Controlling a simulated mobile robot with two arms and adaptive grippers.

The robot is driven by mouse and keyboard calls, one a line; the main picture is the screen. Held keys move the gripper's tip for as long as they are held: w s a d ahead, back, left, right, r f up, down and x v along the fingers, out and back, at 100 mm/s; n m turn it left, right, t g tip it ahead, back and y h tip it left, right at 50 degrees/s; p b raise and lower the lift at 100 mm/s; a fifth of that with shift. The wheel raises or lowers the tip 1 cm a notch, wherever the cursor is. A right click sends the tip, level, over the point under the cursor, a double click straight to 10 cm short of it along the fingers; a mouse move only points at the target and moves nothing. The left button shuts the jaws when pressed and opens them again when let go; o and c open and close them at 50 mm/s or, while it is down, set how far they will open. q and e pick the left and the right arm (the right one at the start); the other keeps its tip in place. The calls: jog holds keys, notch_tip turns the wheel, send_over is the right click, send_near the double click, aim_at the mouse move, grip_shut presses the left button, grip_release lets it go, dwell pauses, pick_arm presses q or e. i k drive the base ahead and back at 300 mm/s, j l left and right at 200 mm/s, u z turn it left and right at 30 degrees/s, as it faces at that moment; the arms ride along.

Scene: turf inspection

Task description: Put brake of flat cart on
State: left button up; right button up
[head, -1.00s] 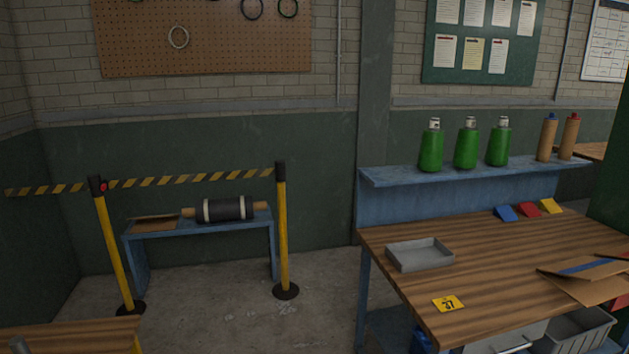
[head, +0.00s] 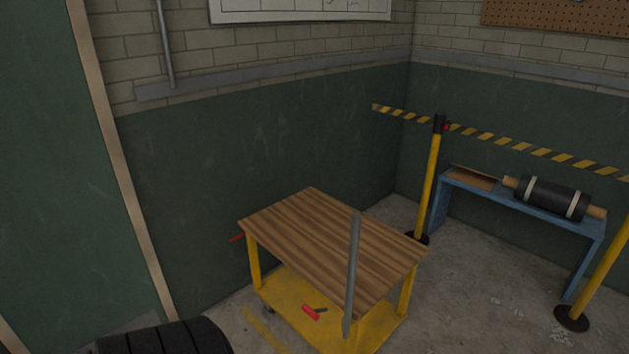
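A cart (head: 310,240) with a wooden plank top and a yellow frame stands on the floor at the lower middle of the head view, near the green wall. A grey bar (head: 352,275) rises at its near side, in front of the top. A red-ended lever (head: 311,312) shows low on the cart, over the yellow lower deck. Another small red piece (head: 236,238) sticks out at the cart's left side. I cannot tell which one is the brake or how it is set. Neither gripper is in view.
A black ribbed, rounded object (head: 165,338) is cut off at the bottom left. Right of the cart, a yellow barrier post (head: 432,180) carries striped tape (head: 500,141). Behind it a blue bench (head: 515,213) holds a black roll (head: 550,196). Bare floor (head: 470,300) lies between.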

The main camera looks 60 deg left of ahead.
aim_at(313, 313)
jog(key=u, duration=1.75)
